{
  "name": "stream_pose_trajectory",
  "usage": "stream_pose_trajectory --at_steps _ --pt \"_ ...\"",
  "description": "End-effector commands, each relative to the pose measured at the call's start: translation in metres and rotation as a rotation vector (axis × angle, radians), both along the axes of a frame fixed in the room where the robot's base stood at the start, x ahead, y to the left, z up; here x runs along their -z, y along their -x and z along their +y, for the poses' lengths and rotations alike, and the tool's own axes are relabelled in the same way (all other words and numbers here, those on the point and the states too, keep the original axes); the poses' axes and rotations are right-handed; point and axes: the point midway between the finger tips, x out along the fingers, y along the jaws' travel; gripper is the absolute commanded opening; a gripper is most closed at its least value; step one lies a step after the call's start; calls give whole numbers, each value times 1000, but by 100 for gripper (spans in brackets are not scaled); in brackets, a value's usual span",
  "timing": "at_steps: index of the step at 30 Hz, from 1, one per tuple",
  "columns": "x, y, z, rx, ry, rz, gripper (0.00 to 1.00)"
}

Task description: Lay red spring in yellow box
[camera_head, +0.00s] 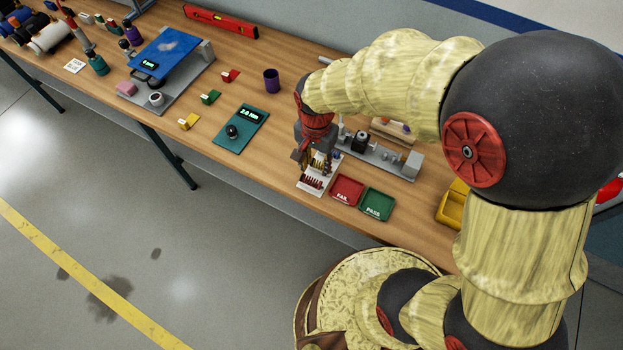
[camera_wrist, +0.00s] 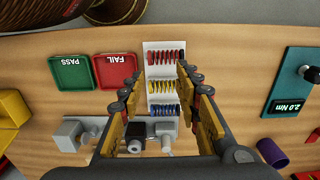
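Several red springs (camera_wrist: 165,56) lie in a row at one end of a white holder (camera_wrist: 153,73); they also show in the head view (camera_head: 313,183). Yellow springs (camera_wrist: 163,85) and blue springs (camera_wrist: 162,111) lie in further rows of the holder. My gripper (camera_wrist: 161,72) is open, with nothing seen between its fingers; in the head view it hangs over the holder (camera_head: 318,163). The yellow box (camera_head: 451,208) stands at the right of the bench, partly hidden by my arm. A yellow container (camera_wrist: 13,108) shows at the left edge of the wrist view.
A red FAIL tray (camera_head: 346,190) and a green PASS tray (camera_head: 377,204) lie between the holder and the yellow box. A grey fixture (camera_head: 395,162) stands behind them. A teal 2.0 Nm device (camera_head: 241,130) and a purple cup (camera_head: 271,80) are to the left.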

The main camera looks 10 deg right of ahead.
Motion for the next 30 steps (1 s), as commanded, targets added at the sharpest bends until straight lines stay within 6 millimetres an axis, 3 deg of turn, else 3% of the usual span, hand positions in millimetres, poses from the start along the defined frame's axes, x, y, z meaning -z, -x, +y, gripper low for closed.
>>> stream_pose_trajectory --at_steps 11,19,27,30 --pt "34 3 1 2 0 3 33" --pt "72 8 2 2 1 5 33" --pt "76 7 2 2 0 1 33" --pt "76 7 2 1 0 1 28"
